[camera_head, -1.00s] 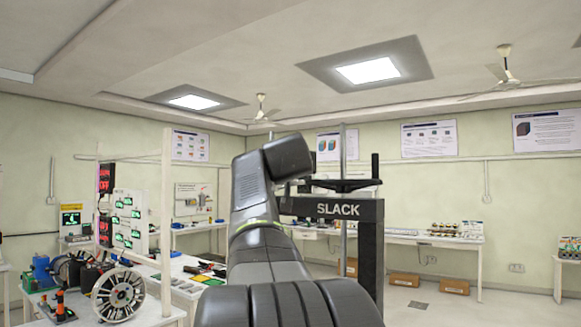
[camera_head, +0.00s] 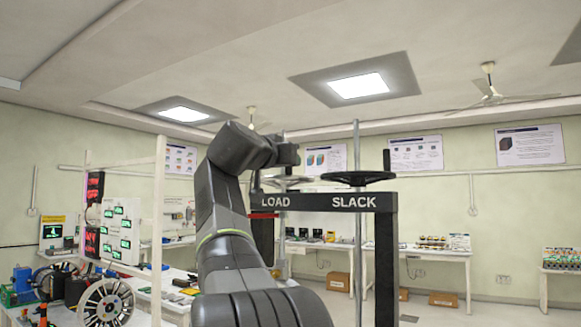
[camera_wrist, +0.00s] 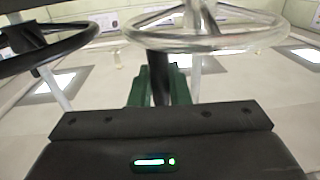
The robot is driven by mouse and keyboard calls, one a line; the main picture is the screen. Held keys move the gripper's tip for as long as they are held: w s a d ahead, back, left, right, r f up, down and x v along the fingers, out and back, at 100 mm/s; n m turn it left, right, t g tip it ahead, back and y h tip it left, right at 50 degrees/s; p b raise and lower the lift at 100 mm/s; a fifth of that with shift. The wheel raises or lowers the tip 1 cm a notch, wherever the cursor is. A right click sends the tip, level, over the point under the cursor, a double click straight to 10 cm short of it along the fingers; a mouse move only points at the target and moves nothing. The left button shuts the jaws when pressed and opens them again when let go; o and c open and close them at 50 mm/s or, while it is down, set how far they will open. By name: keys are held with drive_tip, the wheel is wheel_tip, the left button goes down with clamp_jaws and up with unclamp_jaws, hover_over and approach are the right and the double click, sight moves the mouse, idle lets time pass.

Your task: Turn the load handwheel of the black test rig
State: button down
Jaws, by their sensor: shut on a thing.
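The black test rig (camera_head: 320,202) stands right of my arm, its crossbar lettered LOAD and SLACK. The load handwheel (camera_head: 285,182) is pale metal, above LOAD and partly behind my wrist. In the wrist view its clear, silvery rim (camera_wrist: 205,42) fills the top middle. The slack handwheel (camera_head: 352,177) is black, and shows at upper left in the wrist view (camera_wrist: 45,45). My gripper (camera_wrist: 158,75) has green fingers, shut on a dark upright part under the load handwheel's near rim, which looks like its handle. The fingertip contact is partly hidden by the rim.
A white table (camera_head: 440,250) with small items and boxes stands behind the rig. Floor shows free at right.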

drive_tip(key=shift+s+a+m+g+h+p, duration=0.1)
drive_tip(key=shift+a+m+g+h+p, duration=0.3)
drive_tip(key=shift+m+g+h, duration=0.45)
drive_tip(key=shift+a+m+g+h+p, duration=0.2)
drive_tip(key=shift+a+m+g+h, duration=0.35)
drive_tip(key=shift+h, duration=0.6)
drive_tip(key=shift+d, duration=0.1)
drive_tip(key=c, duration=1.4)
unclamp_jaws()
drive_tip(key=shift+c, duration=0.2)
drive_tip(key=b+v, duration=0.2)
drive_tip(key=v, duration=1.1)
drive_tip(key=shift+s+a+b, duration=0.25)
drive_tip(key=shift+s+b, duration=0.05)
drive_tip(key=shift+b, duration=0.1)
drive_tip(key=shift+w+d+f, duration=0.1)
